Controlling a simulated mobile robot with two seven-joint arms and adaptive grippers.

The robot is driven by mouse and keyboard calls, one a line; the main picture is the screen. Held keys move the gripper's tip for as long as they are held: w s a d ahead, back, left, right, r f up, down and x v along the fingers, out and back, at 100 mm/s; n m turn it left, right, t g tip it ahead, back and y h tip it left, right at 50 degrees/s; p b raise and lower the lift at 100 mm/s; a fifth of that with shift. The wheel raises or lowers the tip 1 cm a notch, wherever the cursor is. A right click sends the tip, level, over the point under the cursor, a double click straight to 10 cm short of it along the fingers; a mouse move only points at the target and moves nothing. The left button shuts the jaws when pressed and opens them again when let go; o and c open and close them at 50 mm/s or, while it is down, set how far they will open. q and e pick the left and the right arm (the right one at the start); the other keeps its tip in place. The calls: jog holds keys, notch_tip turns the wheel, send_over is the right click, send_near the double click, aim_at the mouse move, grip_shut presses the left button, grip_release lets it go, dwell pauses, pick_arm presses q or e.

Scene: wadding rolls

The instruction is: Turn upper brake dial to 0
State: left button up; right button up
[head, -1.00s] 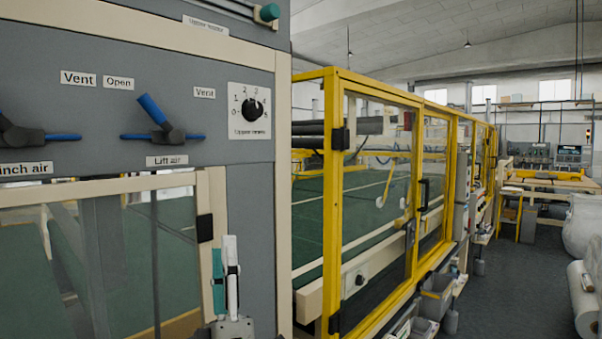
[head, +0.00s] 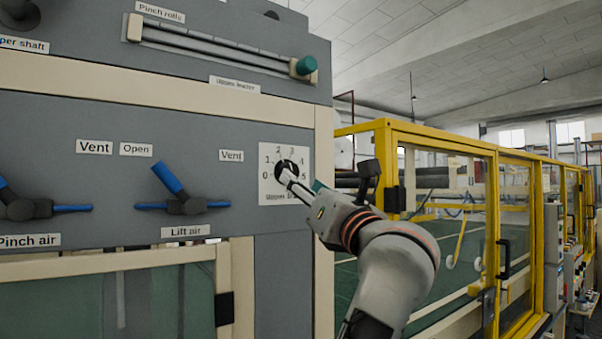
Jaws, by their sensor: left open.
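The upper brake dial (head: 286,168) is a black round knob on a white square plate (head: 269,189) with a scale from 0 at the lower left to 5 at the lower right. It is on the grey panel (head: 120,185), left of its cream edge post. My left gripper (head: 289,178) is open, with its fingertips at the front of the knob. Its fingers and body cover the lower right of the knob and part of the plate. I cannot tell whether the fingers touch the knob or where its pointer stands. My right gripper is not in view.
Blue-handled Lift air valve (head: 180,195) and Pinch air valve (head: 40,208) stick out left of the dial. A roller bar with a teal knob (head: 305,66) is above. A yellow-framed glass guard (head: 492,230) stands to the right, behind my arm.

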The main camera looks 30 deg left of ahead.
pick_arm(q)
jog(key=shift+p+x, duration=0.7)
jog(key=shift+x, duration=2.25)
jog(key=c, duration=1.1)
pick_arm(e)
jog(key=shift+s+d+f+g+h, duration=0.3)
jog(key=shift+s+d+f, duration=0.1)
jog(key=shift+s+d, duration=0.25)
